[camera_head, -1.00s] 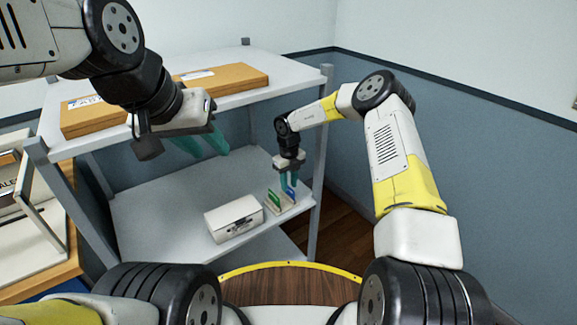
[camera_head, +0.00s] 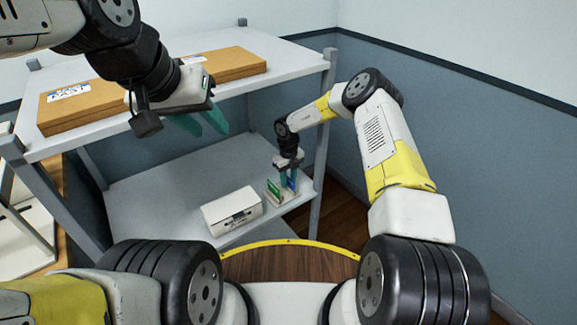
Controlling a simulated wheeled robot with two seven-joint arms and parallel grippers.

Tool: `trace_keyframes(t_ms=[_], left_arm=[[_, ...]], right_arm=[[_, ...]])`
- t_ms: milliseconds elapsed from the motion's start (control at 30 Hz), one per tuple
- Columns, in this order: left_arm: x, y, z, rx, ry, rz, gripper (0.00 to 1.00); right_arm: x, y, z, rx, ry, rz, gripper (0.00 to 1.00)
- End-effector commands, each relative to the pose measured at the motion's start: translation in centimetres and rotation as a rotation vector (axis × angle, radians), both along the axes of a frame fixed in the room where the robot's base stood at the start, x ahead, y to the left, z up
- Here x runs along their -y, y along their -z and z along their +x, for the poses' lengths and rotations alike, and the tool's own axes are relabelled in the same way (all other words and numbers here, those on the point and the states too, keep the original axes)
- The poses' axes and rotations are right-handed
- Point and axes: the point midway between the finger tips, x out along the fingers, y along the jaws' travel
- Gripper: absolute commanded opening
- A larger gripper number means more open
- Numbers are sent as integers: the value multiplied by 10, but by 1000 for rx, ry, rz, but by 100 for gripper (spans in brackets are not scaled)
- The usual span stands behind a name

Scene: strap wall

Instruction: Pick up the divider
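A small beige holder (camera_head: 273,198) stands near the right front of the lower shelf. An upright green panel (camera_head: 274,187) and an upright blue panel (camera_head: 291,184) stand at it; I cannot tell which one is the divider. My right gripper (camera_head: 289,178) points down at the holder, its teal fingers on either side of the blue panel. Whether they touch or grip it is too small to tell. My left gripper (camera_head: 201,123) is open and empty, its teal fingers spread apart in front of the upper shelf's edge.
A white box (camera_head: 232,212) sits on the lower shelf (camera_head: 150,205), left of the holder. Orange-brown flat boxes (camera_head: 226,65) lie on the upper shelf (camera_head: 290,60). A grey post (camera_head: 323,130) rises close right of the holder. The back of the lower shelf is clear.

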Motion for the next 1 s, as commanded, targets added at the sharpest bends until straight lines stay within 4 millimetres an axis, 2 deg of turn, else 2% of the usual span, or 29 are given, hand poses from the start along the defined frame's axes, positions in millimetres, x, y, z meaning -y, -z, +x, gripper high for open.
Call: trace_keyframes(t_ms=[167,300,333,767,1000], left_arm=[[0,0,0,0,0,0,36],[0,0,0,0,0,0,36],[0,0,0,0,0,0,36],[0,0,0,0,0,0,36],[0,0,0,0,0,0,36]], right_arm=[[0,0,0,1,0,0,29],[0,0,0,1,-1,1,2],[0,0,0,1,-1,1,0],[0,-1,0,1,-1,1,0],[1,-12,-3,1,-2,1,0]])
